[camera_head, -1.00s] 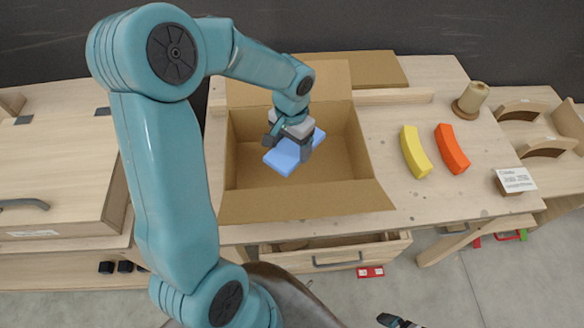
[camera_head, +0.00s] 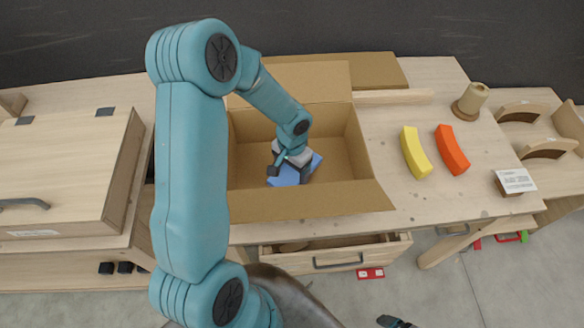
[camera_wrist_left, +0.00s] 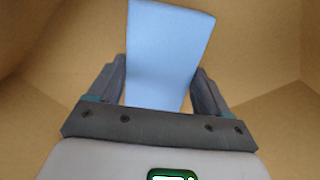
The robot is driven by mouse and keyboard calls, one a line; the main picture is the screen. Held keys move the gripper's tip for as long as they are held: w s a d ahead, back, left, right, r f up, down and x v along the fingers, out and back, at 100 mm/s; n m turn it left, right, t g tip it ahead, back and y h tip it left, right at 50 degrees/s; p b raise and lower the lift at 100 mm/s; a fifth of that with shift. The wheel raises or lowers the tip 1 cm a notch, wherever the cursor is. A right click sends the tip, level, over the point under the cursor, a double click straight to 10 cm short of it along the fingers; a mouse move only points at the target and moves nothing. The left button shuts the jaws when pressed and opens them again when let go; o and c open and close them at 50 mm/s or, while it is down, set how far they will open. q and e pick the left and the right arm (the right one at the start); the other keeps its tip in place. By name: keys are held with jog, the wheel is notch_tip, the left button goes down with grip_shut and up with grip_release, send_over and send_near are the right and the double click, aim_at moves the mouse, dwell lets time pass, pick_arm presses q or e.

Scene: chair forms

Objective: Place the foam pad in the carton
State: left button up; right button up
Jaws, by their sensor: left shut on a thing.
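The foam pad (camera_head: 285,178) is a flat light-blue slab. My left gripper (camera_head: 290,172) is shut on it and holds it inside the open carton (camera_head: 343,196). The carton is brown cardboard with its flaps folded out, on the wooden table. In the left wrist view the pad (camera_wrist_left: 168,55) stands between the two fingers of the gripper (camera_wrist_left: 160,88), with cardboard walls (camera_wrist_left: 258,45) around it. The gripper hides part of the pad in the head view. I cannot tell whether the pad touches the carton floor. My right gripper (camera_head: 396,322) shows only in part at the bottom edge.
A yellow curved block (camera_head: 416,152) and an orange one (camera_head: 452,150) lie right of the carton. A wooden spool (camera_head: 471,101) and a label card (camera_head: 515,181) are farther right. An open drawer (camera_head: 335,254) is below the table front. A wooden case (camera_head: 70,170) stands left.

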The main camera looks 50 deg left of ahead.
aim_at(292, 172)
pick_arm(q)
jog(key=o, duration=0.9)
jog(key=shift+f, duration=0.1)
jog(key=shift+o, duration=0.2)
notch_tip(292, 172, up, 12)
jog(key=shift+r, duration=0.2)
